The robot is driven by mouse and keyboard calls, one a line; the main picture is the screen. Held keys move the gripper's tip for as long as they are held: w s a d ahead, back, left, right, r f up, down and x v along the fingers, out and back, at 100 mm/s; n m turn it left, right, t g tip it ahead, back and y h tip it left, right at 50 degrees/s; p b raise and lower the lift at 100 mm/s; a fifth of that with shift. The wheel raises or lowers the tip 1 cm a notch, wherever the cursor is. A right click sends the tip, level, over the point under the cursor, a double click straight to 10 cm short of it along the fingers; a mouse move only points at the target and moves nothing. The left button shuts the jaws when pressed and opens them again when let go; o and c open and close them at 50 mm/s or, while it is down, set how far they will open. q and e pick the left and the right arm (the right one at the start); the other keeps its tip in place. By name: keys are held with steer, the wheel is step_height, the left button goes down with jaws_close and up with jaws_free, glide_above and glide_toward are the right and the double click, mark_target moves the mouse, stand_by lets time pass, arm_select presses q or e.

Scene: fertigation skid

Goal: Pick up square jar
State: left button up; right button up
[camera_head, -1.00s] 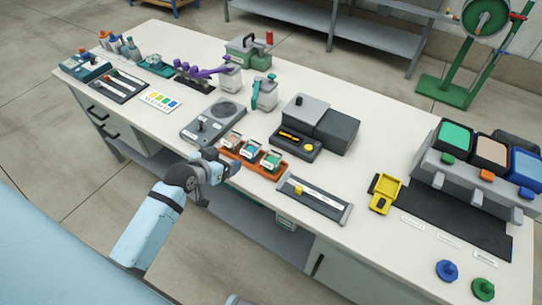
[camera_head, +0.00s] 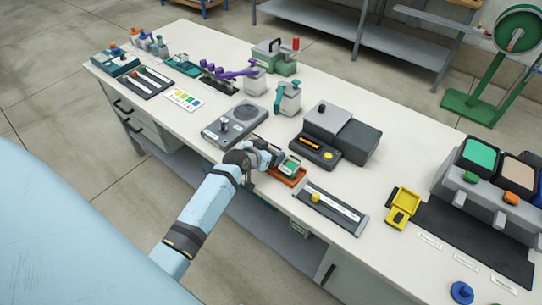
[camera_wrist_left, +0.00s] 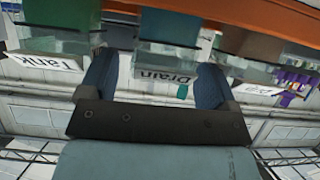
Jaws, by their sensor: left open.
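A row of square jars with coloured contents or lids stands in an orange tray (camera_head: 290,181) at the bench's front edge. In the head view only the right-end green jar (camera_head: 291,166) shows clearly; my left gripper (camera_head: 275,157) hides the others. The left wrist view is upside down. There a dark green jar (camera_wrist_left: 58,40) labelled Tank is at left, a teal jar (camera_wrist_left: 170,26) labelled Drain in the middle and a brown one (camera_wrist_left: 262,46) at right. My open left gripper (camera_wrist_left: 155,75) faces the Drain jar, its fingers either side; contact cannot be told. My right gripper is out of view.
A grey stirrer-like plate (camera_head: 234,122) stands behind and left of the tray. A dark boxy instrument (camera_head: 338,135) stands behind it. A slider gauge (camera_head: 331,208) lies to the right, then a yellow holder (camera_head: 402,207). Bare bench surface lies between these.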

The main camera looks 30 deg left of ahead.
arm_select(q)
steer(key=shift+w+f, duration=0.3)
steer(key=shift+w, duration=0.25)
steer(key=c, duration=1.5)
steer(key=shift+c, duration=0.2)
steer(key=shift+r, duration=0.15)
